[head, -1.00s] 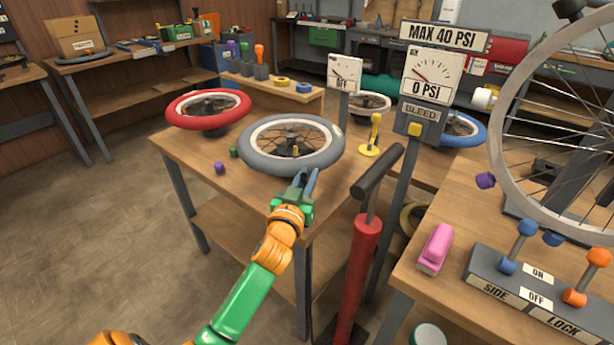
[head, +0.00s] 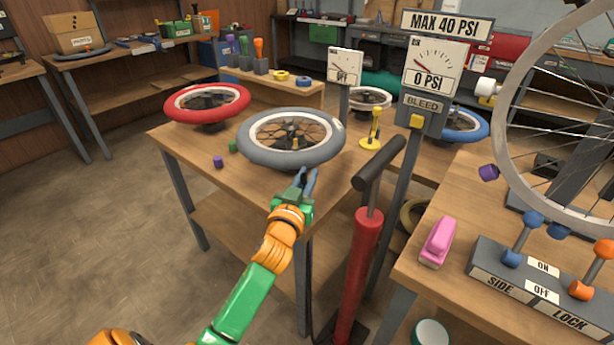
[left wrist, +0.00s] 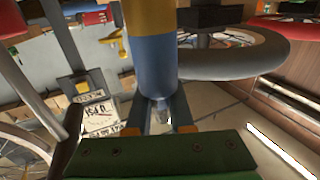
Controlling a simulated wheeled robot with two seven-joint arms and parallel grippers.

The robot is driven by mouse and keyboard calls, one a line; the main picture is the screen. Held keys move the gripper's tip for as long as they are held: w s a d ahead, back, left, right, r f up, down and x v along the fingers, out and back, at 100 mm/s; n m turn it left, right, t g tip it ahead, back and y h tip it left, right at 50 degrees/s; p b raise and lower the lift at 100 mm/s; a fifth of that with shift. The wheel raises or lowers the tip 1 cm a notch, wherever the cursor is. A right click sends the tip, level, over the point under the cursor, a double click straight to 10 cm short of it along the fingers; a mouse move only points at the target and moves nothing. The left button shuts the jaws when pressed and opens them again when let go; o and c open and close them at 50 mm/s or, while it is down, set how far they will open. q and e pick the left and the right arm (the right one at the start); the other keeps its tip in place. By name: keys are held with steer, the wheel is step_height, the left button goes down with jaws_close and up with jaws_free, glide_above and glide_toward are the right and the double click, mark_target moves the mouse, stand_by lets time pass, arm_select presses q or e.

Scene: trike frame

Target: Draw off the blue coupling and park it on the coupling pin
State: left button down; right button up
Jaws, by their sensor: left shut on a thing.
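My left gripper (head: 304,182) is at the near edge of the middle table, just in front of the grey-tyred wheel (head: 262,155). In the left wrist view its fingers are shut on the blue coupling (left wrist: 157,62), a blue cylinder with a yellow band at its upper end in that picture. Its far end is cut off there. The coupling can hardly be made out in the head view. A yellow stand with an upright pin, the likely coupling pin (head: 375,126), stands on the table right of the grey wheel. My right gripper is not in view.
The red floor pump (head: 361,265) and its dark handle (head: 377,163) stand close right of my left arm. A gauge post with a 0 PSI dial (head: 433,67) rises behind. A red-tyred wheel (head: 180,112) and a purple cap (head: 218,162) are on the table.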

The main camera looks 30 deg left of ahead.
arm_select(q)
steer(key=shift+f+b, duration=0.5)
steer(key=shift+f, duration=0.2)
steer(key=c, duration=0.7)
jaws_free()
steer(key=v, duration=0.7)
